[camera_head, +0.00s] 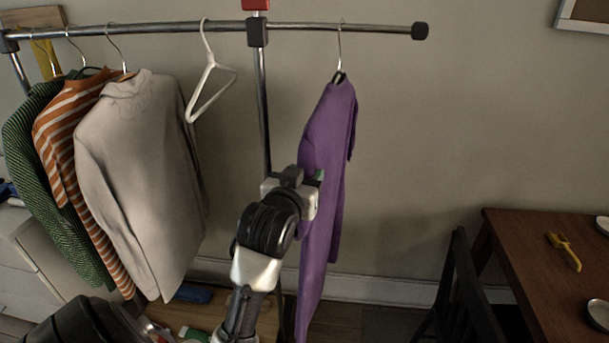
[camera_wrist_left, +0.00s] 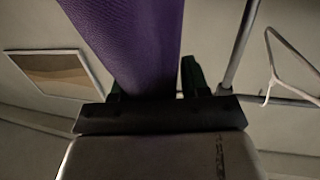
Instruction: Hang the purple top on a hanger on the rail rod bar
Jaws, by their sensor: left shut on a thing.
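The purple top (camera_head: 325,140) is on a dark hanger whose metal hook (camera_head: 340,45) reaches the rail rod bar (camera_head: 375,28) toward its right end. Whether the hook rests fully on the bar is too small to tell. My left gripper (camera_head: 318,178) is at the left side of the top, about mid-height, and is shut on its fabric. In the left wrist view the purple cloth (camera_wrist_left: 135,45) runs between the green-tipped fingers of the gripper (camera_wrist_left: 155,85). My right gripper does not show.
A white empty hanger (camera_head: 208,85) hangs left of the rack's upright post (camera_head: 264,100). Several garments, including a grey sweater (camera_head: 140,170), hang further left. A wooden table (camera_head: 530,250) and a dark chair (camera_head: 460,290) stand at the right. The bar's end cap (camera_head: 420,31) is right of the top.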

